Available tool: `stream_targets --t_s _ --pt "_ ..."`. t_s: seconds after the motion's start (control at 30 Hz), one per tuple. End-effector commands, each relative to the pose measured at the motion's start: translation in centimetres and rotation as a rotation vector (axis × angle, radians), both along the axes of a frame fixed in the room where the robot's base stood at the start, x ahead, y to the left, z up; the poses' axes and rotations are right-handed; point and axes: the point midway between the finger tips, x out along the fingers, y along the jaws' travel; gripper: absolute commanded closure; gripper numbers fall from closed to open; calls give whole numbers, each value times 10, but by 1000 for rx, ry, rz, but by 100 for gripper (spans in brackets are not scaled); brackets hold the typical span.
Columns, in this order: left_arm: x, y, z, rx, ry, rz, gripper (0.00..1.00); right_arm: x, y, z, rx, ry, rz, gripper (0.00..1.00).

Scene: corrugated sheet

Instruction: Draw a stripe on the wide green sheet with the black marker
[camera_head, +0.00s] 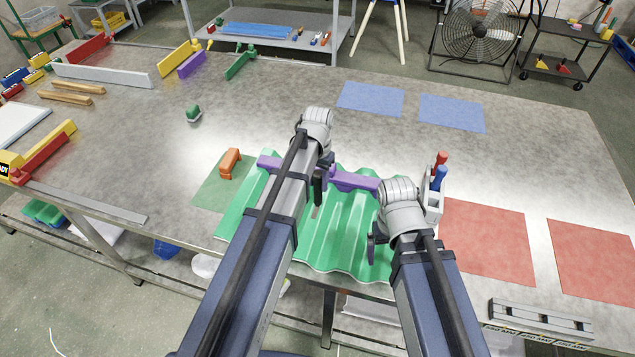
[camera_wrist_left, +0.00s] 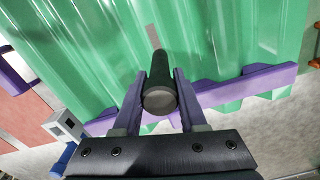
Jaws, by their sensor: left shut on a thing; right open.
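The wide green corrugated sheet (camera_head: 345,235) lies near the table's front edge, partly covered by my arms; it also fills much of the left wrist view (camera_wrist_left: 85,65). My left gripper (camera_head: 321,172) is shut on the black marker (camera_head: 318,190), over the middle of the sheet. In the left wrist view the marker (camera_wrist_left: 160,97) sits between the fingers, its far end towards the sheet; I cannot tell whether it touches. A short grey-brown stripe (camera_wrist_left: 152,37) shows on the sheet beyond it. My right gripper (camera_head: 376,242) is open near the sheet's right side.
A purple bar (camera_head: 355,180) lies across the sheet's far end. A grey holder (camera_head: 433,205) with red and blue markers stands right of it. An orange block (camera_head: 230,162) is at the left.

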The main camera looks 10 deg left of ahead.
Motion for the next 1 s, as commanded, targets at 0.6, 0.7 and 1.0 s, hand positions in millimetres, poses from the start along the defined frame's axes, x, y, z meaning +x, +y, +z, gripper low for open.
stream_targets --t_s 0.6,0.7,1.0 --pt "13 -1 1 0 0 0 100 0 0 1 0 0 0 5" --pt "17 -1 0 0 0 0 100 0 0 0 0 0 0 5" --pt "23 -1 0 0 0 0 100 0 0 0 0 0 0 5"
